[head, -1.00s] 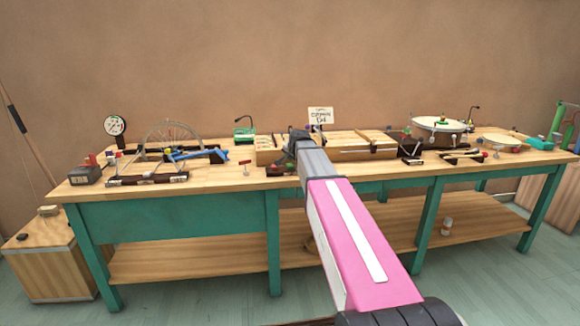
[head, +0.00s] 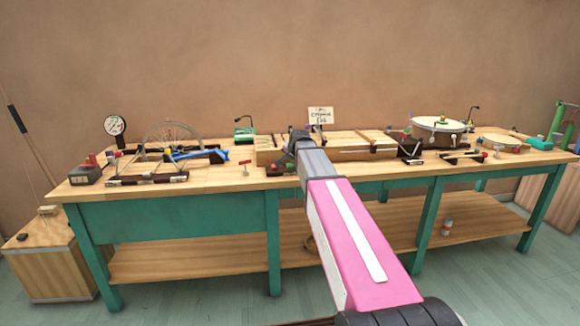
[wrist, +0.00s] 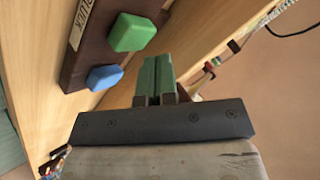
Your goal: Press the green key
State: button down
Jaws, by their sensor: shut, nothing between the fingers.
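The green key (wrist: 132,32) is a rounded block on a dark brown board (wrist: 88,38), at the upper left of the wrist view. A blue key (wrist: 104,77) sits beside it on the same board. My gripper (wrist: 157,60) shows two green fingers held together with nothing between them. In the picture its fingertips lie just right of and below the green key, with a visible gap; I cannot tell its height above the key. In the head view my arm reaches over the bench and hides the fingers, and I cannot make out the green key there.
The long wooden bench (head: 225,180) has green legs. A bicycle wheel device (head: 170,140) stands left, a drum (head: 438,125) right, and a small sign (head: 320,116) behind. A pale label lies on the board by the keys. A thin black cable (wrist: 290,33) shows in the wrist view.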

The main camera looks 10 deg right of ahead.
aim_at(291, 165)
jog(key=shift+f, duration=0.15)
jog(key=shift+f, duration=0.2)
jog(key=shift+f, duration=0.55)
dwell(0.8)
jog(key=shift+r, duration=0.95)
jog(key=shift+r, duration=2.55)
jog(key=shift+s, duration=0.15)
